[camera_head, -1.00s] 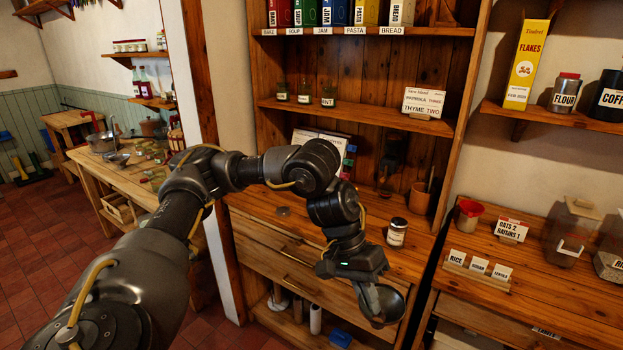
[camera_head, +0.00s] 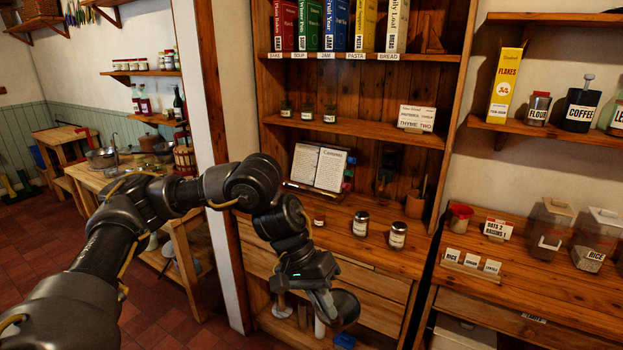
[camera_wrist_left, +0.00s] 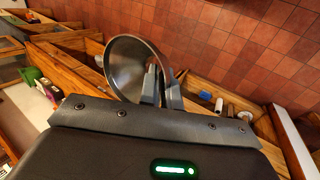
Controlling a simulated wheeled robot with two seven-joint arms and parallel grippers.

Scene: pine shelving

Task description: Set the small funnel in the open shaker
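My left gripper (camera_head: 327,303) is shut on the small funnel (camera_head: 345,309), a dark grey metal cone. The gripper holds it in the air in front of the counter's drawers. In the left wrist view the funnel (camera_wrist_left: 138,68) has its wide mouth facing the camera, with its rim beside the fingers (camera_wrist_left: 161,86). Two labelled glass jars, a left jar (camera_head: 360,225) and a right jar (camera_head: 397,236), stand upright on the counter behind and above the funnel. I cannot tell which is the open shaker. My right gripper is out of view.
A low red-topped jar (camera_head: 319,219) stands left of the two jars. An open book (camera_head: 319,168) leans at the counter's back. A brown cup (camera_head: 415,205) stands to the right. The counter (camera_head: 340,242) has free room around the jars.

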